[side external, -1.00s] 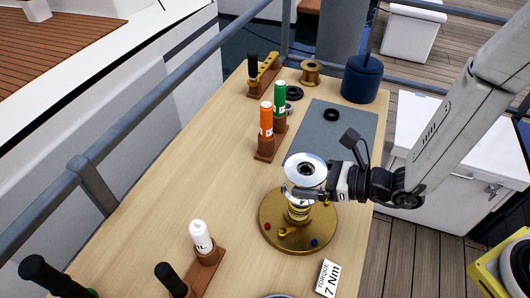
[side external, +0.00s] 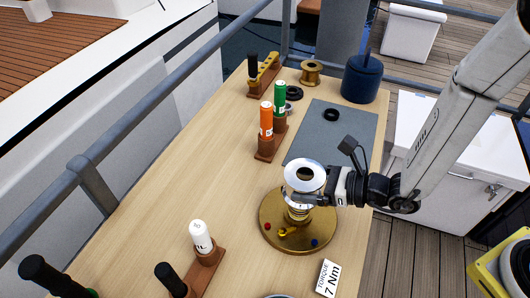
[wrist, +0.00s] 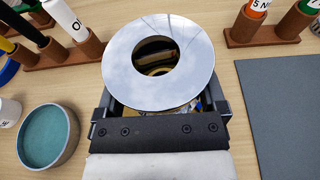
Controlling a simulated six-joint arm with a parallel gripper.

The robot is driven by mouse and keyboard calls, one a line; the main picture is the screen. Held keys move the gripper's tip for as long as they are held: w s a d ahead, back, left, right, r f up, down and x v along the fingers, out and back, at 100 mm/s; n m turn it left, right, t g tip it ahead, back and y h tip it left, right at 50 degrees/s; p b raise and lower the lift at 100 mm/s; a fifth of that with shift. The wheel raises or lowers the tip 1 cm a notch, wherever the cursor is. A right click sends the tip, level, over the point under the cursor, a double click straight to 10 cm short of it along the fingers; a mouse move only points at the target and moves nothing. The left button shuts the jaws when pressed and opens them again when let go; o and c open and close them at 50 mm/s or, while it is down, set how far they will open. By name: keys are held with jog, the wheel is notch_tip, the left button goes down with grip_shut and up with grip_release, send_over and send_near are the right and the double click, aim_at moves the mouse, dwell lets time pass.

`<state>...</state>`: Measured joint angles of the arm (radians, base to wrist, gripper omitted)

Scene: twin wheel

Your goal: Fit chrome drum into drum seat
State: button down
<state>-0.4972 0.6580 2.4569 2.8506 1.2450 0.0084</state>
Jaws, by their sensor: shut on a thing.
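The chrome drum (side external: 305,172) is a shiny ring-topped cylinder with a dark centre hole. My gripper (side external: 307,198) is shut on it and holds it upright, above the round brass base (side external: 270,232). The brass base has a stepped central post (side external: 296,215) under the drum, with red and blue dots and a yellow piece on its plate. In the wrist view the drum's top (wrist: 122,62) faces the camera, and brass shows through its hole. The drum hides the upper post, so I cannot tell whether the two touch.
An orange bottle (side external: 266,120) and a green bottle (side external: 280,97) stand in wooden holders behind. A white bottle (side external: 201,237) stands front left. A torque card (side external: 328,279) lies near the front edge. The table's left middle is clear.

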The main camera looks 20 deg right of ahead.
jog(key=shift+f, duration=3.35)
dwell(1.1)
grip_release()
jog(key=shift+f, duration=0.15)
jog(key=shift+d, duration=0.1)
jog(key=shift+v, duration=3.65)
